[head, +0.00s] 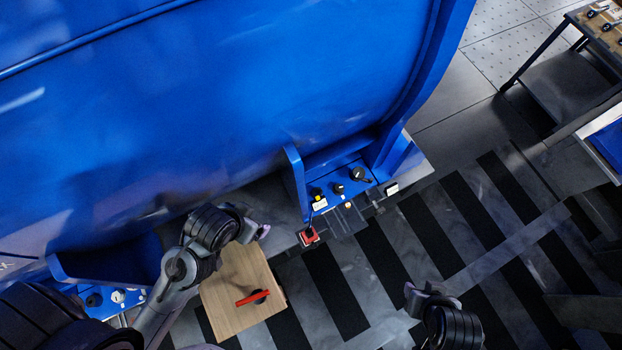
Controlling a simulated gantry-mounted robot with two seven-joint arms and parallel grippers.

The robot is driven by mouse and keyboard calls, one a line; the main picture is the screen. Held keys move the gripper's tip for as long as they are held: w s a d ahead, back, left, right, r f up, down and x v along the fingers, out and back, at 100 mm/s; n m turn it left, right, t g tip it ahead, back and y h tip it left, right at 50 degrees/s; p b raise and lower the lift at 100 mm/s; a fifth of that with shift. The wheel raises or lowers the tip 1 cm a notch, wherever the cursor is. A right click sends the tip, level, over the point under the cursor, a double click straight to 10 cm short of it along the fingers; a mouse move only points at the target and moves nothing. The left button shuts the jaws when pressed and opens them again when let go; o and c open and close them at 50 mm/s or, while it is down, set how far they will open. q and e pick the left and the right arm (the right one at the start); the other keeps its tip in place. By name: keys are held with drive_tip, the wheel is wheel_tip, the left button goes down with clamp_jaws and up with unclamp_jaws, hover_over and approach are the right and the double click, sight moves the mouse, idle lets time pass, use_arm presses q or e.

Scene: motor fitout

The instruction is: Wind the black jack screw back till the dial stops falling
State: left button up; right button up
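A large blue motor housing (200,100) fills the upper left of the head view. Its right foot (345,180) carries several black knobs or screws, one with a larger black head (361,174); I cannot tell which is the jack screw. A small round white-faced dial (118,296) shows on the left foot, too small to read. My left gripper (262,231) is in front of the housing, left of the right foot and apart from its screws; its fingers are too small to judge. My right gripper (431,292) is over the striped floor, below right of that foot, apart from everything.
A wooden block (238,285) with a red-handled tool (252,298) on it lies below my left gripper. A small red part (308,236) sits by the right foot. A table with small parts (560,88) stands at the upper right. The striped floor (425,225) is clear.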

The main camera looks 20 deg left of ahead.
drive_tip(key=shift+a+r, duration=0.1)
idle(0.8)
wheel_tip(320, 180, up, 38)
drive_tip(key=p, duration=3.8)
wheel_tip(320, 180, down, 75)
drive_tip(key=b, duration=7.5)
